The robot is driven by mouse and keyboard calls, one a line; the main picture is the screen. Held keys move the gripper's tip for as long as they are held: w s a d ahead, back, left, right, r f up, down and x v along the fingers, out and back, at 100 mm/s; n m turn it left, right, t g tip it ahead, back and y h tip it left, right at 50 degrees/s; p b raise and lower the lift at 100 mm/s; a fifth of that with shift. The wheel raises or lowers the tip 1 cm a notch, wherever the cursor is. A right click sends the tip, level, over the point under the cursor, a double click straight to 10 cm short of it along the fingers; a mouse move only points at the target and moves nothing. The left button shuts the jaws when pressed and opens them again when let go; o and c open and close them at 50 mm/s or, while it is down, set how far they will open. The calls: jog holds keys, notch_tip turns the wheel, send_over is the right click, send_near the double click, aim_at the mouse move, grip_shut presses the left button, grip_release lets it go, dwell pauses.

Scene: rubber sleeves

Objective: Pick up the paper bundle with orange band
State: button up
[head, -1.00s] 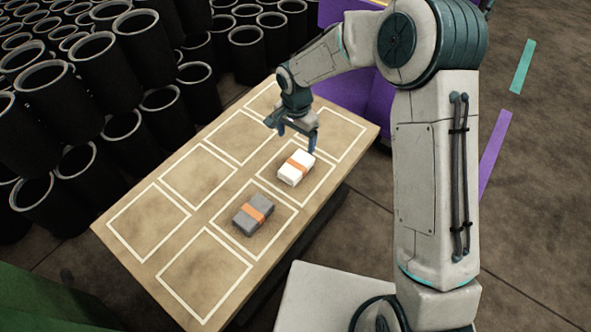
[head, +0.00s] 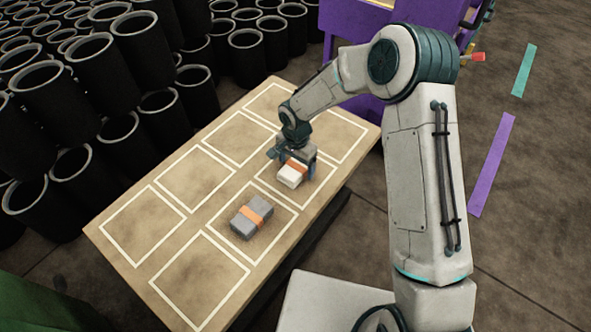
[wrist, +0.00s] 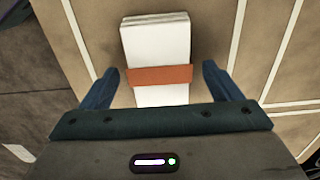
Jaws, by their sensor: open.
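The white paper bundle with an orange band (head: 289,176) lies flat on the table inside a white-outlined cell. In the wrist view the bundle (wrist: 156,48) lies lengthwise between my fingers, its orange band (wrist: 160,76) near fingertip level. My gripper (wrist: 160,80) is open, with one blue finger on each side of the bundle and a visible gap on both sides. In the head view my gripper (head: 297,167) is right over the bundle and hides its far part. I cannot tell how far the fingertips reach down beside it.
A grey block with an orange band (head: 250,217) lies in the neighbouring cell, nearer the front. The wooden table (head: 125,278) has several empty outlined cells. Many black rubber sleeves (head: 58,92) stand behind it to the left. A purple machine (head: 350,20) stands at the back.

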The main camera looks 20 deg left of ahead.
jog(key=c, duration=1.1)
jog(key=shift+r, duration=0.1)
